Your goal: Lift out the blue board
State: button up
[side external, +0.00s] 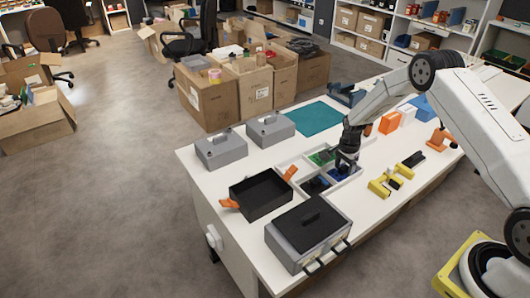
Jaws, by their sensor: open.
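A white divided tray (283,166) stands in the middle of the white table. A green piece (321,157) lies in its far compartment. A blue piece (336,174) shows in the compartment just below my gripper, and a darker blue piece (314,186) lies in the near one. I cannot tell for sure which of these is the blue board. My gripper (344,167) points down over the right part of the tray. It is open, and its dark fingers partly hide the compartment there. I cannot tell whether they touch anything.
Near the tray are a black open pan (262,194) with orange handles, a grey lidded box (307,234), two grey cases (221,149), a teal mat (307,123) and yellow blocks (388,183). Orange and white blocks (390,122) stand behind my wrist.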

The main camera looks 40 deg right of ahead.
aim_at(344, 167)
dwell(0.5)
grip_shut()
jog(key=shift+r, duration=1.6)
jog(key=s+a+r, duration=0.4)
jog(key=s+r, duration=0.5)
jog(key=s, duration=0.4)
jog(key=shift+s+r, duration=0.2)
jog(key=shift+r, duration=0.15)
